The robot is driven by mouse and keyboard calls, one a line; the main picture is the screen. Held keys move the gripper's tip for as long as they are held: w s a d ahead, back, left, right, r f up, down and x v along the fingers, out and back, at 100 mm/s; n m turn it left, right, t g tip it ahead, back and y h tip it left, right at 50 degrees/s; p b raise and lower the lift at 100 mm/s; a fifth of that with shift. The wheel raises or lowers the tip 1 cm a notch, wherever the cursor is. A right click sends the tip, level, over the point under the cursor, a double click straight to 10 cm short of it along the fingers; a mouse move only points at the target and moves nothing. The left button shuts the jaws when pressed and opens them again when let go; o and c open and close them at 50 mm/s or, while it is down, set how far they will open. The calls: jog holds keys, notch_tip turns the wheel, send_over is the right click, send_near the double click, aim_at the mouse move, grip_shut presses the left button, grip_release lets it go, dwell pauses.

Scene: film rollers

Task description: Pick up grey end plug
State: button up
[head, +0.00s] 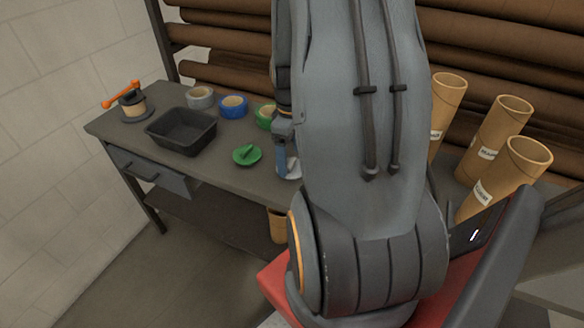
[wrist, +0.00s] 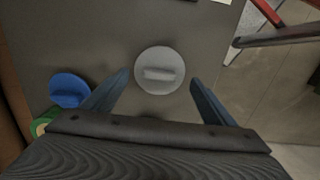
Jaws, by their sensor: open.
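The grey end plug (wrist: 160,62) is a round disc with a raised bar handle, lying on the bench in the wrist view. My gripper (wrist: 160,90) is open. Its two blue fingers stand to the left and right of the plug, with gaps on both sides, and the plug lies a little beyond the fingertips in the picture. In the head view a blue finger of my gripper (head: 282,160) shows at the arm's left edge. Part of the pale grey plug (head: 294,170) shows beside it; my arm hides the rest.
A blue plug (wrist: 69,90) lies left of my left finger. A green plug (head: 247,155), a black bin (head: 158,138) and tape rolls (head: 233,106) are on the bench (head: 215,165). Cardboard tubes (head: 497,135) stand at the right. The bench edge lies right of the grey plug.

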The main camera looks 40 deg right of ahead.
aim_at(291, 162)
jog(key=shift+d+f+p, duration=0.1)
jog(key=shift+f+p, duration=0.3)
jog(key=shift+f, duration=1.4)
jog(key=c, duration=0.8)
jog(key=shift+o, duration=0.2)
jog(key=shift+r, duration=0.2)
